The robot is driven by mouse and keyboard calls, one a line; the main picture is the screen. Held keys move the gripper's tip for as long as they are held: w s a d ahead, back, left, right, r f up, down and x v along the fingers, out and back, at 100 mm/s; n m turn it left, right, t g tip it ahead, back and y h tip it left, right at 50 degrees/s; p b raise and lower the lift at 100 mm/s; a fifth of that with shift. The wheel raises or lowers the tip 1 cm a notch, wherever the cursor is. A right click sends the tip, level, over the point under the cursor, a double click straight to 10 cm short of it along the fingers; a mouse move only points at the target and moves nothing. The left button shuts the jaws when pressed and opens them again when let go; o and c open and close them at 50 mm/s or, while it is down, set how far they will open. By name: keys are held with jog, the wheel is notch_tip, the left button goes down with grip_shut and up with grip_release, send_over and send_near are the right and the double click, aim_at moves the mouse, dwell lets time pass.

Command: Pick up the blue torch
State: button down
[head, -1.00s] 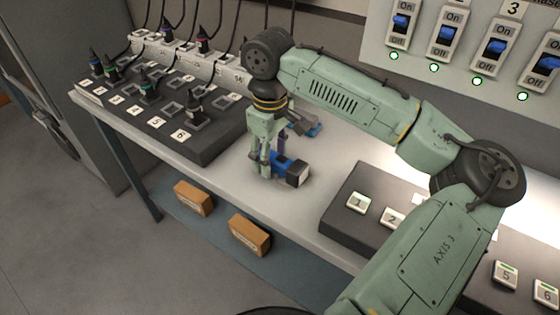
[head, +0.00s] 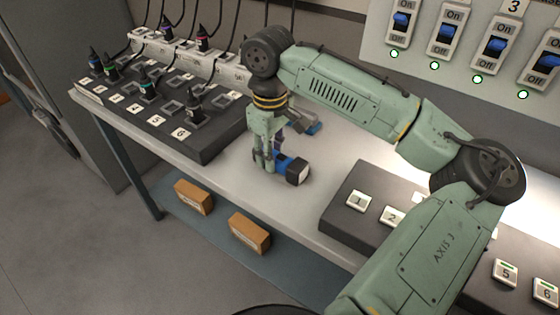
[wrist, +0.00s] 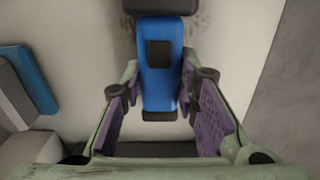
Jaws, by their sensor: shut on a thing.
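The blue torch (head: 286,163) has a blue body and a dark head with a pale lens face. It lies at table height on the white bench (head: 232,183), its head to the right in the head view. My gripper (head: 268,164) points down over the torch body with a finger on each side. In the wrist view the torch (wrist: 160,62) runs up between the purple-padded fingers of my gripper (wrist: 165,105), its tail end between them. My gripper is shut on the torch. I cannot tell whether the torch is clear of the bench.
A blue and grey object (wrist: 35,80) lies close by on the left in the wrist view. Cardboard boxes (head: 249,233) sit on the lower shelf.

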notch_tip(320, 180, up, 16)
jog(key=p, duration=0.6)
dwell(0.6)
dwell(0.4)
